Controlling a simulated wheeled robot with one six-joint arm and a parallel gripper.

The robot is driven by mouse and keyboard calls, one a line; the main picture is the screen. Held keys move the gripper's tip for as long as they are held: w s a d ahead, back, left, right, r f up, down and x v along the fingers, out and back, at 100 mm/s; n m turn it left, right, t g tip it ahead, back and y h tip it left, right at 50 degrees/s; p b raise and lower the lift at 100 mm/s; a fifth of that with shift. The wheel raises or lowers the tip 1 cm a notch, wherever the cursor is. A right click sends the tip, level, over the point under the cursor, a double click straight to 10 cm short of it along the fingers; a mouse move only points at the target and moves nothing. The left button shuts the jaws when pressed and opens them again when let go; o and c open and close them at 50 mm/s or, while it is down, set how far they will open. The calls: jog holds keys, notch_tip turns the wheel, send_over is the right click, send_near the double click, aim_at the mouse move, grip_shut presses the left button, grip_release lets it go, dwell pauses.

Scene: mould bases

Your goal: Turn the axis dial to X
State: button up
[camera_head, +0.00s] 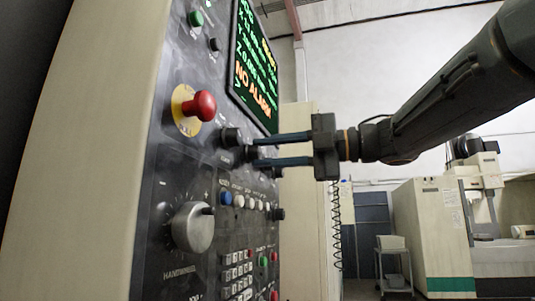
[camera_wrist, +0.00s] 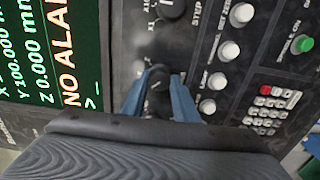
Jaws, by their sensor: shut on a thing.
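A dark dial (camera_wrist: 158,84), which appears to be the axis dial, sits between my gripper's two blue fingers in the wrist view. In the head view this dial (camera_head: 251,154) stands out from the sloped control panel, partly hidden by the fingertips. My gripper (camera_head: 256,151) reaches in from the right and is shut on it, one finger above and one below. The fingers also show in the wrist view (camera_wrist: 161,92). The dial's markings are too small or covered to read, so I cannot tell its setting.
Another black knob (camera_head: 230,138) is close beside the upper fingertip. A red emergency button (camera_head: 200,106), a silver handwheel (camera_head: 193,227) and several push buttons (camera_head: 238,201) share the panel. A screen (camera_head: 255,68) reads NO ALARM. The space right of the panel is open.

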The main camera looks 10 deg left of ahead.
jog(key=o, duration=1.1)
jog(key=shift+c, duration=0.2)
jog(key=shift+d, duration=0.1)
jog(key=d+b, duration=0.1)
jog(key=d, duration=0.6)
jog(key=shift+s+d, duration=0.3)
jog(key=shift+s, duration=0.05)
